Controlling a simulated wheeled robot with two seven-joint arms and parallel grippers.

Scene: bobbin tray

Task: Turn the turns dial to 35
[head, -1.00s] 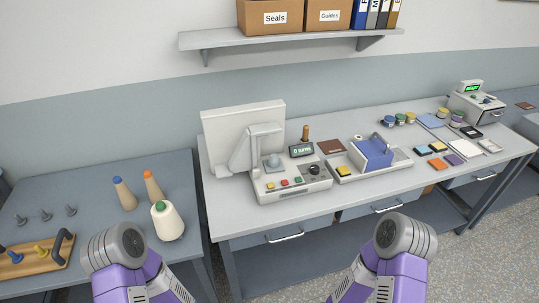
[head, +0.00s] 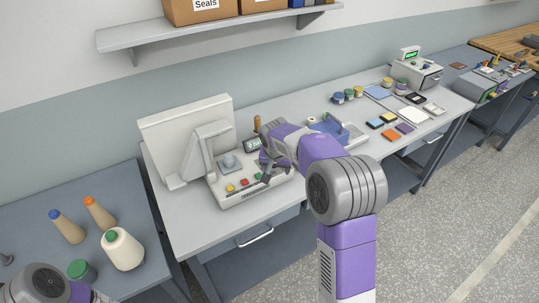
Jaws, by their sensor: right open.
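The winding machine (head: 225,199) is a pale box on the bench with yellow, red and green buttons on its front. Its small dark display (head: 252,144) stands at the back; I cannot read its figures now. My right gripper (head: 266,170) is open over the right part of the machine, close to where the black turns dial sits. The gripper hides the dial, so I cannot tell whether it touches it. My left gripper is out of view; only part of my left arm shows at the lower left.
A large white panel (head: 165,135) on an arm stands at the machine's left. A blue fixture (head: 338,132) stands to its right, partly behind my right arm. The bench front edge is clear.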

